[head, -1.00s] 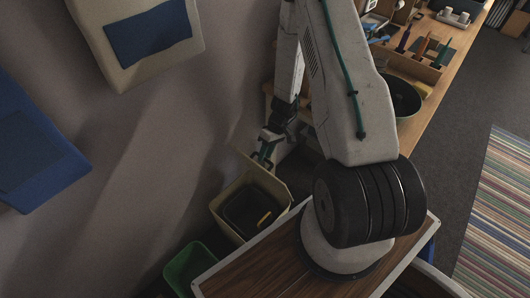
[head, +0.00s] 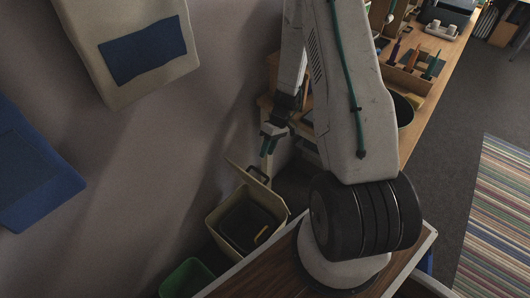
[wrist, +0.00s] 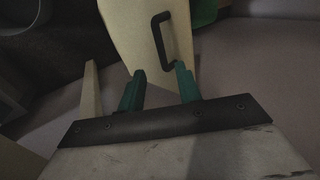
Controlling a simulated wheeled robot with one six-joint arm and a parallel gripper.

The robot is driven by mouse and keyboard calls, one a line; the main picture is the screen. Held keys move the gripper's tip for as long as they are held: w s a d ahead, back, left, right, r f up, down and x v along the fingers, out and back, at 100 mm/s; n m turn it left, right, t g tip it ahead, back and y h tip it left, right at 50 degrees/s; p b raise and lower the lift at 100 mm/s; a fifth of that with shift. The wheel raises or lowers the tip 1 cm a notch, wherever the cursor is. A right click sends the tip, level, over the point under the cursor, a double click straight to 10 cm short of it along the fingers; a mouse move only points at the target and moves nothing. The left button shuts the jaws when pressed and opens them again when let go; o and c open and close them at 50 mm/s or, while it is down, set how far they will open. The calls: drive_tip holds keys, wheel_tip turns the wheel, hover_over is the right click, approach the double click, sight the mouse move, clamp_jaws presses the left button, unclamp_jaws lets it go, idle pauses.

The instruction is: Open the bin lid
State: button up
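The cream bin (head: 215,228) stands on the floor by the wall, left of my arm in the head view. Its lid (head: 240,176) is raised and tilted up at the far side, so the mouth and a dark inner bucket (head: 240,228) show. A black handle (head: 259,172) is on the lid. In the wrist view the pale lid (wrist: 130,28) and its black handle (wrist: 157,38) are ahead of the fingers. My gripper (head: 269,145) is just above the lid, apart from the handle. Its green fingers are spread and empty in the wrist view (wrist: 160,84).
A green bin (head: 188,280) stands near the cream bin, at the bottom edge. A wooden-topped surface (head: 250,283) lies under my arm's base. A workbench with tools (head: 425,85) runs along the right. Fabric pockets (head: 145,50) hang on the wall.

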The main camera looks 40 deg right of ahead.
drive_tip(key=c, duration=0.4)
drive_tip(key=a, duration=0.1)
drive_tip(key=w+a+r, duration=0.1)
drive_tip(key=a+n, duration=0.1)
drive_tip(key=shift+w+a+r, duration=0.1)
drive_tip(key=shift+w+r, duration=0.05)
drive_tip(key=shift+r, duration=0.15)
clamp_jaws()
wheel_tip(320, 180, up, 3)
drive_tip(key=n+h, duration=0.4)
drive_tip(key=n, duration=0.6)
hover_over(253, 168)
drive_tip(key=s+a, duration=0.2)
drive_tip(key=f+n, duration=0.2)
drive_tip(key=f, duration=0.1)
drive_tip(key=f+n+h, duration=0.1)
drive_tip(key=f+n, duration=0.1)
drive_tip(key=f, duration=0.2)
drive_tip(key=f+n+t, duration=0.1)
drive_tip(key=f+n, duration=0.2)
drive_tip(key=shift+d+f, duration=0.3)
drive_tip(key=shift+d, duration=0.05)
